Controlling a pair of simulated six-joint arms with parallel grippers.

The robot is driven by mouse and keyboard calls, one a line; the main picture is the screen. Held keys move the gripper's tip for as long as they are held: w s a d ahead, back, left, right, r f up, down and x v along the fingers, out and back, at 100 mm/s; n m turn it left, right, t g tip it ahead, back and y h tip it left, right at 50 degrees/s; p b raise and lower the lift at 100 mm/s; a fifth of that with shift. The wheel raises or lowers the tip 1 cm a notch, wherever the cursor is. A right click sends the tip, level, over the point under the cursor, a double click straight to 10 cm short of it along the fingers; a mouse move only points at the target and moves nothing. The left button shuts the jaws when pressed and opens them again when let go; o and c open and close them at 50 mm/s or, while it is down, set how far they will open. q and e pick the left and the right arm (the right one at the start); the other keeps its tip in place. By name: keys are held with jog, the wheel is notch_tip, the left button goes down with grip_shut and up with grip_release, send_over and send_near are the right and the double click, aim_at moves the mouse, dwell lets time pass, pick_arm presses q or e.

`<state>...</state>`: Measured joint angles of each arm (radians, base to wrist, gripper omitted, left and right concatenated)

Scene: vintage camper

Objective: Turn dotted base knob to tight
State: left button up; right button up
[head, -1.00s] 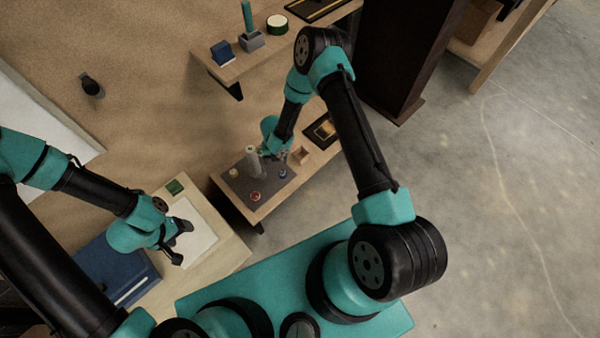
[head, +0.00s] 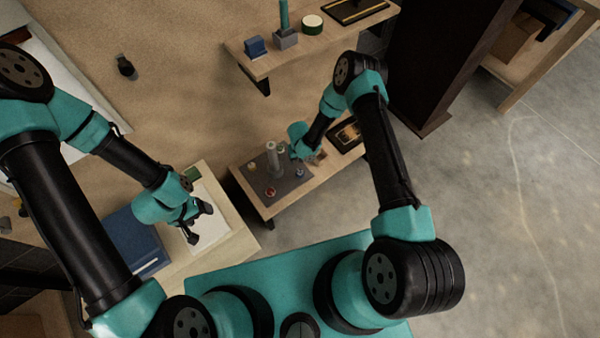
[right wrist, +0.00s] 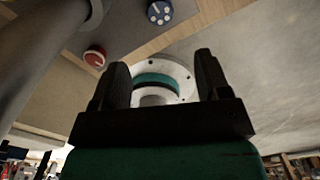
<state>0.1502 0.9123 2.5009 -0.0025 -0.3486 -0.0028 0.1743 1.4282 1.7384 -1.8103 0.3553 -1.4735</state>
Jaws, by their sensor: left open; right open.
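The dotted knob (right wrist: 159,12) is blue with white dots and lies at the top of the right wrist view, beyond my fingertips. It is a tiny blue spot in the head view (head: 299,173), on a grey plate (head: 258,181) on the low shelf. My right gripper (right wrist: 160,72) is open, with no knob between its fingers. A white round flange with a teal ring (right wrist: 157,80) shows between the fingers; I cannot tell its depth. My left gripper (head: 204,226) is open above the pale panel on the left table. Any tight mark is too small to read.
A red knob (right wrist: 95,57) and a tall grey post (head: 273,160) stand on the same plate, close to my right gripper. A dark framed tray (head: 347,135) lies further right on the shelf. A blue case (head: 135,237) lies on the left table.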

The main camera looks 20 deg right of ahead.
aim_at(300, 172)
notch_tip(300, 172, down, 14)
jog(key=shift+r, duration=0.15)
dwell(0.4)
jog(key=shift+c, duration=0.2)
jog(key=c, duration=0.9)
